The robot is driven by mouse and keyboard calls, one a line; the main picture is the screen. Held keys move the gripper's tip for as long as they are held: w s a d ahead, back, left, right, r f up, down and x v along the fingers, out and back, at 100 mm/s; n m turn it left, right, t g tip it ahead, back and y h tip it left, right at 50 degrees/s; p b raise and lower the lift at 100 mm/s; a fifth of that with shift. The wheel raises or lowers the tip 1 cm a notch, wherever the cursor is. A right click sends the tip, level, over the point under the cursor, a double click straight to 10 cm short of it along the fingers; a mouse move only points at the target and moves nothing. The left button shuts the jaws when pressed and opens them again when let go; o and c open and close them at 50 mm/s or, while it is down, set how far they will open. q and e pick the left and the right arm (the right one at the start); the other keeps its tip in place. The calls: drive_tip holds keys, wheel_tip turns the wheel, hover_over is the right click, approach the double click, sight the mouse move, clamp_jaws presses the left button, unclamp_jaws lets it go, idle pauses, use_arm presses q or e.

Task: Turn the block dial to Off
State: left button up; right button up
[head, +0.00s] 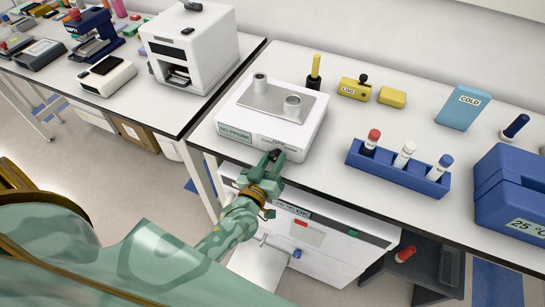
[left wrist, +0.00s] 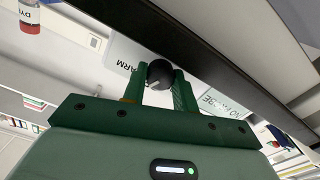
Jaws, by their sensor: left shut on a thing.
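The block dial (left wrist: 160,72) is a small round black knob with a pale pointer mark, seen in the left wrist view. My left gripper (left wrist: 160,85) is shut on it, with one green finger on each side. In the head view my left gripper (head: 273,157) is at the front face of the white block unit (head: 312,131), where the fingers largely hide the dial. A label (left wrist: 124,55) beside the dial shows upside-down letters "ARM", partly covered. A "NO PROBE" label (head: 235,132) is on the unit's front left. My right gripper is not in view.
A blue rack (head: 398,178) with capped tubes stands to the right, before a blue "COLD" block (head: 463,107). Yellow blocks (head: 353,89) lie behind. A white drawer-like unit (head: 320,240) is below the bench edge. A white machine (head: 190,45) stands on the left bench.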

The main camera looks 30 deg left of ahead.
use_arm(q)
drive_tip(key=n+p, duration=0.1)
drive_tip(key=n, duration=0.2)
drive_tip(key=shift+r, duration=0.1)
drive_tip(key=shift+n+p, duration=0.35)
drive_tip(key=shift+n, duration=0.55)
drive_tip(key=o, duration=1)
drive_tip(key=shift+c, duration=0.2)
drive_tip(key=shift+s+f, duration=0.15)
drive_tip(key=shift+f, duration=0.2)
